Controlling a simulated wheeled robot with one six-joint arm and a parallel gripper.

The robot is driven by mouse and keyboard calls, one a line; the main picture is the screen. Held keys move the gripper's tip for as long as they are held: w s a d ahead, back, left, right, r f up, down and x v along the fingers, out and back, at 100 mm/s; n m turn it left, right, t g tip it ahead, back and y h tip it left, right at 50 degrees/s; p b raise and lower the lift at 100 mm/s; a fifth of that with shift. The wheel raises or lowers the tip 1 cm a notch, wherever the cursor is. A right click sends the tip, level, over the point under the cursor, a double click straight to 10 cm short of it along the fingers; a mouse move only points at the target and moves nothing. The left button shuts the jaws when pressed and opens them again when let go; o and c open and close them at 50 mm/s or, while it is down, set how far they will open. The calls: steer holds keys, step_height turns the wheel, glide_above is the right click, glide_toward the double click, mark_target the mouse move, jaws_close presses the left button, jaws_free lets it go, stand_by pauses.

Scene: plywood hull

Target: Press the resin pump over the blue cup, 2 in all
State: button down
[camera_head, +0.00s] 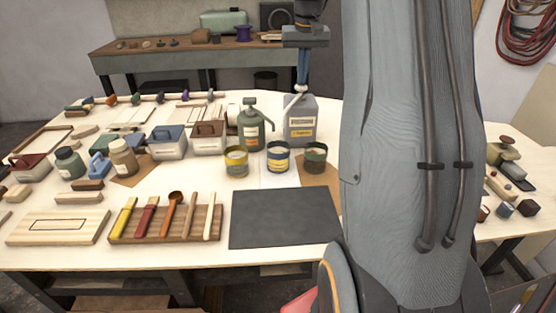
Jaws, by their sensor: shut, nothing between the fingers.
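A cup with a blue band (278,161) stands upright on the table, between a yellow-banded cup (236,162) and a dark green-banded cup (315,158). Behind the cups are two pump containers: a grey one (300,124) and a green one (250,130). Their labels are too small to read, so I cannot tell which is resin. The grey container's pale pump head shows at its top, behind the blue cup. My gripper (301,83) points down, shut and empty, directly above that pump head. I cannot tell whether its fingertips touch it.
My arm hides the table's right middle. A dark mat (284,218) lies clear in front of the cups. A wooden rack (167,224) with brushes and sticks lies left of it. Lidded bins (168,141) and jars (124,157) crowd the left side.

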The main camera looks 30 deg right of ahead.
steer(key=shift+f, duration=0.45)
steer(key=shift+r, duration=0.15)
steer(key=shift+r+p, duration=0.85)
steer(key=shift+r, duration=0.15)
steer(key=shift+r, duration=0.15)
step_height(320, 180, up, 6)
steer(key=p, duration=0.5)
